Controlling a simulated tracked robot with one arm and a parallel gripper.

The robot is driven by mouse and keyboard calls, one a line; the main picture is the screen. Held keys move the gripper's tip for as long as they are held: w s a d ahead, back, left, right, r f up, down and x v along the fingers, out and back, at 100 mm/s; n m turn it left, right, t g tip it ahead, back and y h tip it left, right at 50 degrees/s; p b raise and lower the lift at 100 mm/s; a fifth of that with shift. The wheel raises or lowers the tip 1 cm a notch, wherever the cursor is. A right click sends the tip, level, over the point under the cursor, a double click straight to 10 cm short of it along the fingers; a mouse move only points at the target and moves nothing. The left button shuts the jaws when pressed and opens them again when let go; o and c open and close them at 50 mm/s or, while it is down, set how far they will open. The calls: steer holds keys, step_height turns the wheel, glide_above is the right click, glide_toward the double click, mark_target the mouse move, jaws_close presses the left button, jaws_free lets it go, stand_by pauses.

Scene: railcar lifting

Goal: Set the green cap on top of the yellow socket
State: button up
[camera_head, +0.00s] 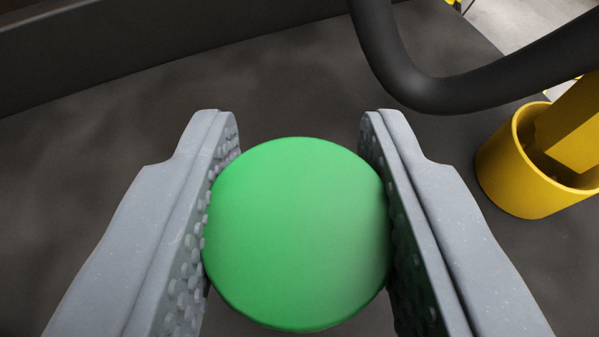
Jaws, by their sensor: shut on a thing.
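The green cap (297,235) is a round, smooth disc in the lower middle of the view. My gripper (298,220) is shut on it, with a grey studded jaw against its left and right sides. The yellow socket (520,170) is a round, open-topped cup at the right edge, partly cut off by the frame. It stands on the dark surface, to the right of my gripper and apart from it. A yellow bar-like part shows in its opening and hides some of its inside. The underside of the cap is hidden.
A thick black curved pipe (430,92) crosses the upper right, near the socket. A dark raised edge (150,45) runs along the upper left. The dark flat surface (270,95) ahead of the cap is clear. A light floor (525,25) shows at the top right.

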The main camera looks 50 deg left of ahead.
steer(key=shift+f, duration=0.4)
steer(key=o, duration=0.9)
steer(key=shift+o, duration=0.2)
steer(key=shift+r, duration=0.55)
steer(key=b+v, duration=0.1)
steer(key=v, duration=1.1)
steer(key=shift+f, duration=0.1)
